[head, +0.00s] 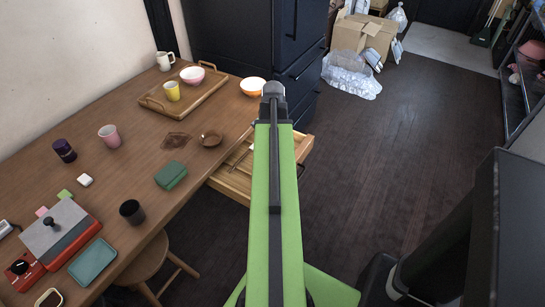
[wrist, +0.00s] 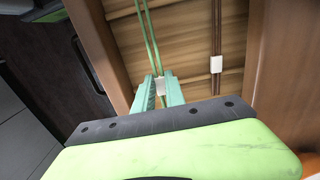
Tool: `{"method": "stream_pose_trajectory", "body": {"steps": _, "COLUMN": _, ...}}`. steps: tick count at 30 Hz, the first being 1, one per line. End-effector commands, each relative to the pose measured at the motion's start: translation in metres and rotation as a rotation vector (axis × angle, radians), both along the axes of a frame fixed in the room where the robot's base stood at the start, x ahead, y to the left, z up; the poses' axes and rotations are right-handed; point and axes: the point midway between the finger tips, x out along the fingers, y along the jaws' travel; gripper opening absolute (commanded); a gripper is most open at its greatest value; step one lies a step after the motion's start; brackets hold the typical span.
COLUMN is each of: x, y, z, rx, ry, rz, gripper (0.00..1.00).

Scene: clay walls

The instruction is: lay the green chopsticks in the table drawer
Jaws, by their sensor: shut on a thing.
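My gripper (wrist: 163,92) is shut on the green chopsticks (wrist: 150,35) at their white band (wrist: 162,83). The chopsticks run away from the fingertips over the wooden floor of the open table drawer (wrist: 185,50). Whether they touch that floor I cannot tell. In the head view the drawer (head: 232,181) is pulled out from the table's right side, and my arm covers part of it. My gripper and the chopsticks are hidden behind my arm there.
Brown chopsticks with a white band (wrist: 216,64) lie in the drawer, to the right of the green pair. A stool (head: 155,265) stands below.

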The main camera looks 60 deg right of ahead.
Motion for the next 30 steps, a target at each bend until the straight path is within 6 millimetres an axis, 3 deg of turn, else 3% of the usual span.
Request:
{"method": "stream_pose_trajectory", "body": {"steps": 7, "x": 0.000, "y": 0.000, "z": -0.043, "rx": 0.000, "ry": 0.000, "rz": 0.000, "gripper": 0.00}}
{"method": "stream_pose_trajectory", "body": {"steps": 18, "x": 0.000, "y": 0.000, "z": -0.043, "rx": 0.000, "ry": 0.000, "rz": 0.001, "gripper": 0.00}}
{"method": "stream_pose_trajectory", "body": {"steps": 19, "x": 0.000, "y": 0.000, "z": -0.042, "rx": 0.000, "ry": 0.000, "rz": 0.001, "gripper": 0.16}}
{"method": "stream_pose_trajectory", "body": {"steps": 24, "x": 0.000, "y": 0.000, "z": -0.041, "rx": 0.000, "ry": 0.000, "rz": 0.001, "gripper": 0.37}}
{"method": "stream_pose_trajectory", "body": {"steps": 30, "x": 0.000, "y": 0.000, "z": -0.041, "rx": 0.000, "ry": 0.000, "rz": 0.002, "gripper": 0.37}}
